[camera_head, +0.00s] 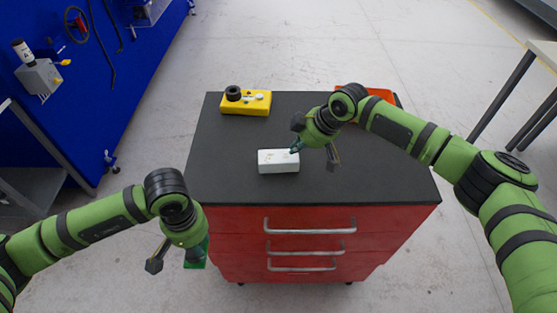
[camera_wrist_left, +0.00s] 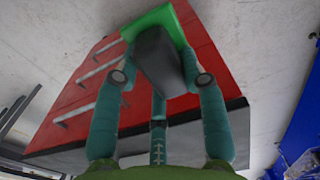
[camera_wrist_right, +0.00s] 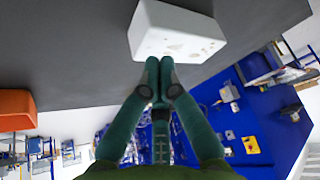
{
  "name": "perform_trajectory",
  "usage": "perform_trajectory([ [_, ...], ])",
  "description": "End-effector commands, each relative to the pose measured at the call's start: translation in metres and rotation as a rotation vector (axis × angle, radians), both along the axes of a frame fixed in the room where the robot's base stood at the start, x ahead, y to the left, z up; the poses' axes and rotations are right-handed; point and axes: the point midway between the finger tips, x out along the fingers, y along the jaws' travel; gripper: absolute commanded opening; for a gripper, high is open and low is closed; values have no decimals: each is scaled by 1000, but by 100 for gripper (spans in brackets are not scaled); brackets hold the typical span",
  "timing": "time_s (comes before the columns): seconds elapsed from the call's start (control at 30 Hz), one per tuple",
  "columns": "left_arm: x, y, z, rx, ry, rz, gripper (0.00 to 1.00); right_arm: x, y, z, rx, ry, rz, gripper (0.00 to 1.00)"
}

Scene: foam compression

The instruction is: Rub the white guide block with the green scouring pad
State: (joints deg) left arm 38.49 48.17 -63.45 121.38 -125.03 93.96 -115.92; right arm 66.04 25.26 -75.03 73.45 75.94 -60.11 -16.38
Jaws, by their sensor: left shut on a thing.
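The white guide block (camera_head: 272,162) lies on the dark top of the red cabinet. Faint brownish marks show on it, also in the right wrist view (camera_wrist_right: 170,30). My right gripper (camera_wrist_right: 160,72) has its fingertips together with nothing between them, close to the block; in the head view it (camera_head: 295,150) is over the block's right end. I cannot tell if it touches. My left gripper (camera_wrist_left: 162,78) is shut on the dark grey body of the green scouring pad (camera_wrist_left: 155,20). In the head view the pad (camera_head: 196,265) is mostly hidden below the gripper, in front of the cabinet's left side.
The cabinet top (camera_head: 225,190) is clear around the block. A yellow case (camera_head: 260,104) with a black round part stands at the back left. An orange container (camera_head: 382,94) is at the back right, partly behind my right arm. Drawer handles (camera_head: 310,231) stick out in front.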

Motion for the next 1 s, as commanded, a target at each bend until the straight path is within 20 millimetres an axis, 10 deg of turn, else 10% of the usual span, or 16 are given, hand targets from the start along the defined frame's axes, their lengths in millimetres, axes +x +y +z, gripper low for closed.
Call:
perform_trajectory([
  [1.0,0,0,-4,0,0,0,16,0,0,-8,0,0,0,0],
])
